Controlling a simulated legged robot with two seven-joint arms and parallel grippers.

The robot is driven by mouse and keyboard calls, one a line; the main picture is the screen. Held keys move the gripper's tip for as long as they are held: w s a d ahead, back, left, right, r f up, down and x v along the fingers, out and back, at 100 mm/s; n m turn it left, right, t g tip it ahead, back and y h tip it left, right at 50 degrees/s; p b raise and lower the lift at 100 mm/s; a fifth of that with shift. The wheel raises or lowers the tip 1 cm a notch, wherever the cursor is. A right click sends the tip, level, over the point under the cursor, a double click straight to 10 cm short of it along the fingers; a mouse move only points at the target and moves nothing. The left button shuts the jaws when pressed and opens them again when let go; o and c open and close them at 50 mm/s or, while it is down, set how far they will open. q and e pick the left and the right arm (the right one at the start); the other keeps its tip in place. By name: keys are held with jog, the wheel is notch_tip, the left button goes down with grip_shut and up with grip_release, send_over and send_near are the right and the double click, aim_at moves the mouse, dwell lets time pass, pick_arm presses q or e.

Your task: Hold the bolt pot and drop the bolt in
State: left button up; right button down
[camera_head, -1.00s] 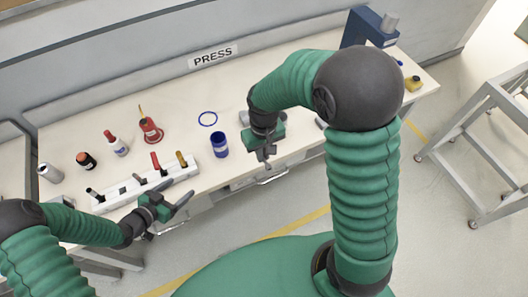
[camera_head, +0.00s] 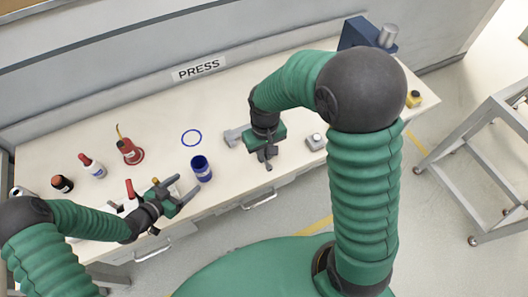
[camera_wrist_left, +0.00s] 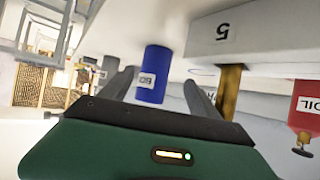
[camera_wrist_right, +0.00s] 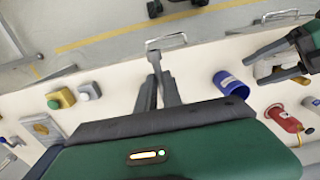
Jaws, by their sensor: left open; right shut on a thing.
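The blue pot (camera_head: 201,168) stands upright on the bench, in front of a blue ring mark (camera_head: 191,138). My left gripper (camera_head: 187,186) is open, just left and in front of the pot. In the left wrist view the labelled pot (camera_wrist_left: 152,75) shows between the open fingers, beyond their tips; I see no contact. My right gripper (camera_head: 268,157) is shut over the bench to the right of the pot. In the right wrist view its fingers (camera_wrist_right: 156,72) close on a small grey thing (camera_wrist_right: 153,57), apparently the bolt, apart from the pot (camera_wrist_right: 230,84).
A red oil can (camera_head: 129,151) and several bottles stand at the left. A white numbered rack (camera_wrist_left: 250,38) lies close to my left gripper. A grey button box (camera_head: 314,142) and a yellow one (camera_head: 413,98) are at the right. The bench middle behind the pot is clear.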

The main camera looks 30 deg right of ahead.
aim_at(198, 176)
pick_arm(q)
jog(key=b+x, duration=0.1)
jog(key=x, duration=0.2)
jog(key=b+x, duration=0.1)
jog(key=x, duration=0.1)
jog(key=s+b+x, duration=0.1)
jog(key=b+x, duration=0.1)
jog(key=x, duration=0.1)
jog(key=shift+w+d, duration=0.25)
jog(key=shift+d, duration=0.45)
jog(key=shift+w, duration=0.15)
jog(key=shift+a, duration=0.5)
jog(key=shift+c, duration=0.3)
pick_arm(e)
jog(key=shift+d+f, duration=0.15)
jog(key=shift+f, duration=1.1)
jog(key=shift+d+f, duration=0.15)
jog(key=shift+f, duration=1.05)
pick_arm(q)
jog(key=shift+d, duration=0.55)
jog(key=c, duration=0.9)
jog(key=shift+a, duration=0.4)
pick_arm(e)
jog(key=shift+d, duration=0.2)
pick_arm(q)
jog(key=shift+d, duration=0.25)
pick_arm(e)
jog(key=shift+d+f, duration=0.1)
jog(key=shift+d, duration=0.15)
